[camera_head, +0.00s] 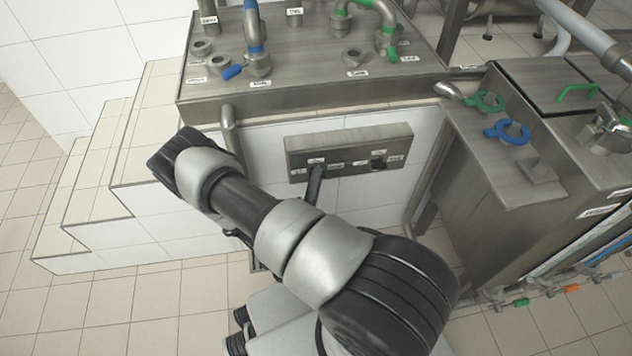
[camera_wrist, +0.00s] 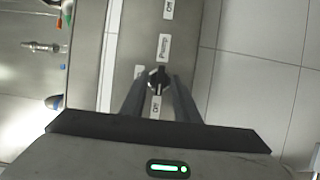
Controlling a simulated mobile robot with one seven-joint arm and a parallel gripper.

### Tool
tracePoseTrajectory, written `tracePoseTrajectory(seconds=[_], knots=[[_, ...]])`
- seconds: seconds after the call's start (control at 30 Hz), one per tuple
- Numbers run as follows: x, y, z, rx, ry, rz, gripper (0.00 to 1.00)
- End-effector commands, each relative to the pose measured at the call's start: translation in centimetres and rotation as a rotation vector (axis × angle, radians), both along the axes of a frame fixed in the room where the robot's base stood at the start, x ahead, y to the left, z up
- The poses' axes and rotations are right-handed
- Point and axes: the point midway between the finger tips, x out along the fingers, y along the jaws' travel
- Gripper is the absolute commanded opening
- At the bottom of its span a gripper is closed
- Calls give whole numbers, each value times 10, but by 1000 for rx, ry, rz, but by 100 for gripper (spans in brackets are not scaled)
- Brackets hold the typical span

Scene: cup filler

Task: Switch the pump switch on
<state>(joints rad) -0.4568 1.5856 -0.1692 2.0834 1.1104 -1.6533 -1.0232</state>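The pump switch (camera_wrist: 158,80) is a small round dark knob on a grey metal panel (camera_head: 350,147). In the wrist view it sits between the tips of my two fingers, with its narrow dark handle lying along the picture's vertical. My gripper (camera_wrist: 158,88) is open around the knob, with a small gap seeming to show on each side. A label reading "Pump" (camera_wrist: 163,47) is just above the knob, and small labels lie near it. In the head view my gripper (camera_head: 313,183) reaches the panel's left switch, which it partly hides.
A second dark switch (camera_head: 378,163) is on the panel's right half. A steel counter with pipes and blue and green valves (camera_head: 310,90) stands above the panel. A steel cabinet (camera_head: 510,190) stands to the right. Tiled steps (camera_head: 100,190) are at the left.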

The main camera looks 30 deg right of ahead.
Motion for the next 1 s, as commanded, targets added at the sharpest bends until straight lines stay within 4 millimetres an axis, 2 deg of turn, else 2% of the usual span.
tracePoseTrajectory(seconds=[0.33,0.5,0.83,1.0], knots=[[4,-3,0,0,0,1,28],[3,-3,0,0,0,1,0],[3,-2,2,16,-5,1,0],[3,-3,3,78,-21,0,0]])
